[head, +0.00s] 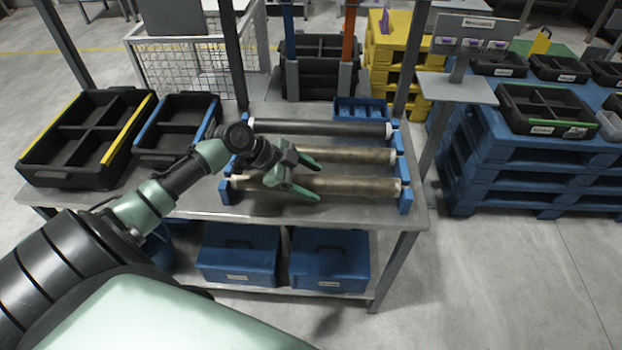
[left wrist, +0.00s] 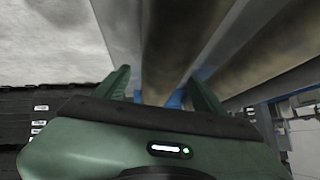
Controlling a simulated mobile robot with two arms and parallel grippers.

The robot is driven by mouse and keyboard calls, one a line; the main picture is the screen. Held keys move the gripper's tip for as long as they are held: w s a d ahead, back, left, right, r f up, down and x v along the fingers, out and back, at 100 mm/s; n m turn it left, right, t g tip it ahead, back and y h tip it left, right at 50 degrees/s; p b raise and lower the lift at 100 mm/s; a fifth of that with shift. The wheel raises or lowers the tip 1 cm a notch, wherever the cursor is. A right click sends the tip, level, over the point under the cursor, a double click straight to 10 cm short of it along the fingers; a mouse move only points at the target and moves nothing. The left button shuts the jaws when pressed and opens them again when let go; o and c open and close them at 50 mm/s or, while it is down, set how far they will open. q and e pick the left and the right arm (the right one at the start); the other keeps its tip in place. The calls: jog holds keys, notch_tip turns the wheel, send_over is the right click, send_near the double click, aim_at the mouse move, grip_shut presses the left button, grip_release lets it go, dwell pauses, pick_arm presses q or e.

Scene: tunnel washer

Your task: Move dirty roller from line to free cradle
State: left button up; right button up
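Three rollers lie across blue end supports on the steel table (head: 400,222). The front roller (head: 350,186) and the middle roller (head: 350,155) are brownish and stained; the back roller (head: 340,129) is dark grey with white ends. My left gripper (head: 306,178) is at the front roller, its fingers apart and pointing right in the head view. In the left wrist view the open fingers (left wrist: 160,82) show with a brown roller (left wrist: 175,40) beyond and between them. I cannot tell whether they touch it. I cannot make out an empty cradle. My right gripper is out of view.
Two black divided trays, one yellow-edged (head: 75,140) and one blue-edged (head: 172,130), stand on the table's left. Blue boxes (head: 330,260) sit on the shelf below. A signpost (head: 440,120) rises beside the table; blue pallets (head: 530,160) stand further right.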

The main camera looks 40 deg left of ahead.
pick_arm(q)
jog(key=b+v, duration=0.1)
jog(key=v, duration=0.6)
jog(key=shift+s+a, duration=0.1)
jog(key=shift+s+a+r, duration=0.1)
jog(key=shift+a+r, duration=0.05)
jog(key=shift+r, duration=0.15)
